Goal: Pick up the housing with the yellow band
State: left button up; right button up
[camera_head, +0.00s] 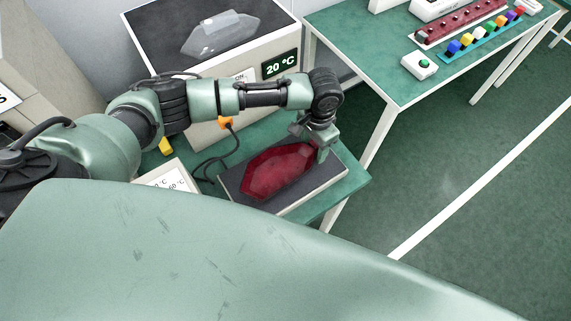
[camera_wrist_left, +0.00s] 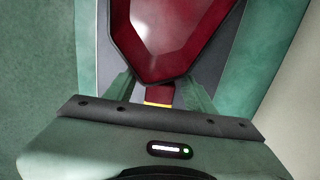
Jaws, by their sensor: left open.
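The housing (camera_head: 273,172) is a dark red, faceted lamp shell lying on a dark pad (camera_head: 237,190) on the green table. In the left wrist view the red housing (camera_wrist_left: 172,40) narrows to a tab with a yellow band (camera_wrist_left: 158,103) near the gripper. My left gripper (camera_head: 324,150) is over the right end of the housing in the head view. In the wrist view its open fingers (camera_wrist_left: 160,84) stand on either side of the tab. Whether they touch it I cannot tell. In the head view the band is hidden. My right gripper is not in view.
A clear housing (camera_head: 218,36) lies on the dark top of a box with a 20 °C display (camera_head: 279,64) behind my arm. A dark cable (camera_head: 214,160) runs left of the pad.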

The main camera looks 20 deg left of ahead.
pick_arm(q)
grip_shut()
jog(key=shift+r, duration=0.15)
